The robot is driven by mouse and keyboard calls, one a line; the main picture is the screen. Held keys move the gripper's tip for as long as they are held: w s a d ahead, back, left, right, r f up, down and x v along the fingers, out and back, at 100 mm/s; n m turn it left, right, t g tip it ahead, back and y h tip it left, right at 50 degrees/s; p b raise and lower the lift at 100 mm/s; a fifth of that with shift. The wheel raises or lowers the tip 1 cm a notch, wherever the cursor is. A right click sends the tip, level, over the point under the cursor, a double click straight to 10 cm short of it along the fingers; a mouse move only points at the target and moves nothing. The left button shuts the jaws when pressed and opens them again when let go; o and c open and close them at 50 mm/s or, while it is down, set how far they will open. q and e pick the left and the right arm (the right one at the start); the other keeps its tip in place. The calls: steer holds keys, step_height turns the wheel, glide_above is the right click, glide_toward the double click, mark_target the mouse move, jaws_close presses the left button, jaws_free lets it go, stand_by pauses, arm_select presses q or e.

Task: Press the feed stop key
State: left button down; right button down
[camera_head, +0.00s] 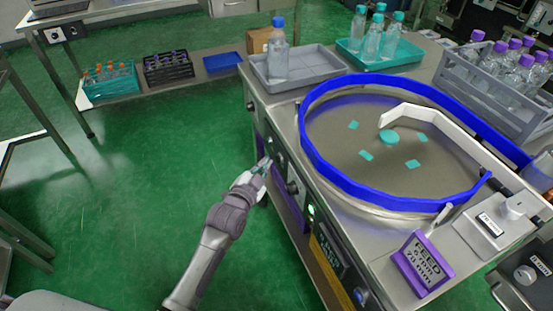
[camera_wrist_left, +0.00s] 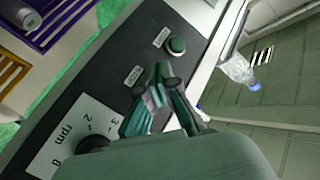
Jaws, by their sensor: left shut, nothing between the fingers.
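The control panel (camera_wrist_left: 110,75) on the machine's front side shows in the left wrist view. A round dark green key (camera_wrist_left: 177,46) sits on it beside a small white label (camera_wrist_left: 161,37). A second white label (camera_wrist_left: 133,76) lies nearer my fingers; the lettering is too small to read, so I cannot tell which key is feed stop. My left gripper (camera_wrist_left: 155,95) is shut and empty, in front of the panel and covering the area beside the second label. In the head view my left gripper (camera_head: 266,165) is at the panel's far end; contact cannot be told. My right gripper is out of view.
A dial marked rpm (camera_wrist_left: 90,143) sits low on the panel. Above it are a blue-railed turntable (camera_head: 370,195), a grey tray (camera_head: 300,85) with a bottle (camera_head: 278,55), and a purple FEED sign (camera_head: 422,265). The green floor (camera_head: 170,170) to the left is clear.

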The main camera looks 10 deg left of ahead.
arm_select(q)
steer(key=shift+w, duration=0.1)
stand_by(0.6)
steer(key=shift+w+d, duration=0.15)
steer(key=shift+d, duration=0.2)
steer(key=shift+w+d, duration=0.25)
steer(key=shift+d, duration=0.1)
stand_by(0.6)
steer(key=shift+p, duration=0.3)
steer(key=shift+s+a+p, duration=0.4)
steer(key=shift+s+a, duration=0.1)
steer(key=shift+a, duration=0.2)
